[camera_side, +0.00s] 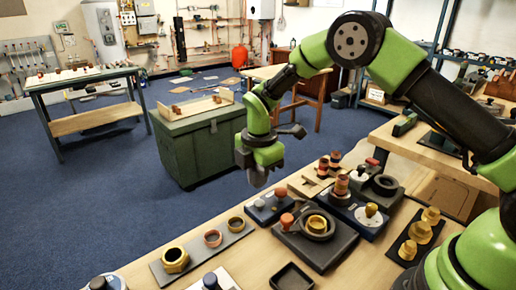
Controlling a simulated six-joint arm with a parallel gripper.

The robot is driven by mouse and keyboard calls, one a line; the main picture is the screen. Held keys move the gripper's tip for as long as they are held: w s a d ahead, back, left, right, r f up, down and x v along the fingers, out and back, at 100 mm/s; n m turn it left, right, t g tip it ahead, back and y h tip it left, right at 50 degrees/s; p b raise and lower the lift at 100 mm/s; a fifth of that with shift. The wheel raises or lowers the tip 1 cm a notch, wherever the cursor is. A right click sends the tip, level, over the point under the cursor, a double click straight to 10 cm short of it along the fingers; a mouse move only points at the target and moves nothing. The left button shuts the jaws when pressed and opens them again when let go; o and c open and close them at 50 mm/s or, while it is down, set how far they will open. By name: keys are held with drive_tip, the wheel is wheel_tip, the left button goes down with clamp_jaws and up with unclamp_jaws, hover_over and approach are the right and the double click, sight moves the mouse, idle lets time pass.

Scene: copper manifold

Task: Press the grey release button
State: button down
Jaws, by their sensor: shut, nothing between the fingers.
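My gripper (258,180) hangs pointing down above the far edge of the bench, left of the middle of the picture. Its grey tip is small in view and looks shut and empty. Just below and to its right is a small blue base (257,214) with a reddish knob (280,193) and a small greyish cap (260,203). A grey-topped knob (98,283) shows at the bottom left edge. I cannot tell which of these is the grey release button.
A dark block with a ring (317,225) and an orange knob (287,220) stands mid-bench. A grey strip with brass and copper rings (205,248), a black tray (292,277) and brass fittings (420,232) lie around it. Copper stacks (341,186) stand behind. Bare wood shows between.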

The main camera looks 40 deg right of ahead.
wheel_tip(320, 180, up, 8)
idle(0.7)
wheel_tip(320, 180, up, 7)
drive_tip(key=m+t, duration=0.1)
drive_tip(key=m, duration=0.3)
hover_over(257, 201)
drive_tip(key=s, duration=0.4)
drive_tip(key=s+d+r+m+t+y, duration=0.1)
drive_tip(key=s+d+r+m+t, duration=0.1)
drive_tip(key=s+r+m, duration=0.5)
drive_tip(key=s+m+t+y, duration=0.1)
drive_tip(key=s+m+t, duration=0.3)
drive_tip(key=s+m, duration=0.7)
drive_tip(key=s, duration=0.3)
drive_tip(key=shift+d+r, duration=0.15)
drive_tip(key=shift+d, duration=0.05)
